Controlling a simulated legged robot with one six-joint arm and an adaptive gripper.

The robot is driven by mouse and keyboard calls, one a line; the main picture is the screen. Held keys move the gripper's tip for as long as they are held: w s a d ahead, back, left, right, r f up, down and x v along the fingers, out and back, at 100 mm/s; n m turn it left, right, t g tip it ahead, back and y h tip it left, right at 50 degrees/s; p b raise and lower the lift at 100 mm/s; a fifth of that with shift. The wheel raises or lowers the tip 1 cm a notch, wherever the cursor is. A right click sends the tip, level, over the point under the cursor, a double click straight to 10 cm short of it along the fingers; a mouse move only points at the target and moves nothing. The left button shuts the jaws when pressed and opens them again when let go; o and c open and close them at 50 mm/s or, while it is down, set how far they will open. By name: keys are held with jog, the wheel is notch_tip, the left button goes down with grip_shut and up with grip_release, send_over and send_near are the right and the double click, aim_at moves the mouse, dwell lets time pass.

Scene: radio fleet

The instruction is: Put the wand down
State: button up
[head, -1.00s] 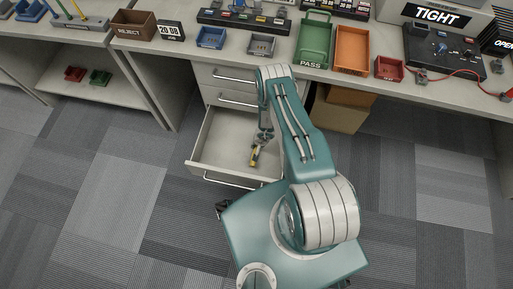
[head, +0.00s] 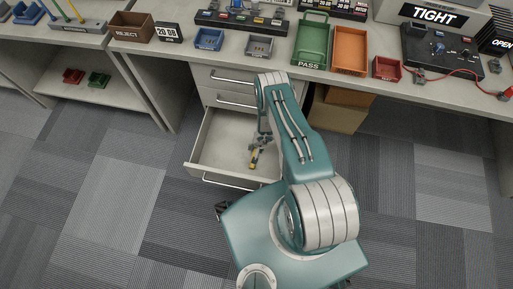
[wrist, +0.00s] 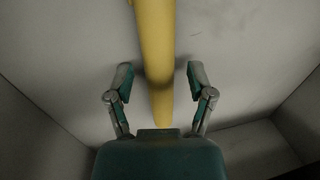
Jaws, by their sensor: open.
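The wand (wrist: 155,50) is long and yellow and fills the upper middle of the wrist view. My gripper (wrist: 158,80) is open, with one finger on each side of the wand and a gap on both sides. In the head view my gripper (head: 262,142) is inside the drawer, partly hidden by my arm.
The drawer's front wall and handle (head: 232,183) stand close to my base. A closed drawer (head: 235,99) is above it. The bench top holds a green PASS tray (head: 311,45), an orange tray (head: 350,50) and a brown REJECT bin (head: 131,27). Cardboard boxes (head: 338,115) sit under the bench at right.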

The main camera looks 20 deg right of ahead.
notch_tip(320, 180, up, 12)
jog(key=s+d, duration=0.1)
jog(key=d, duration=0.1)
jog(key=shift+s, duration=0.15)
jog(key=shift+f, duration=0.1)
dwell(0.5)
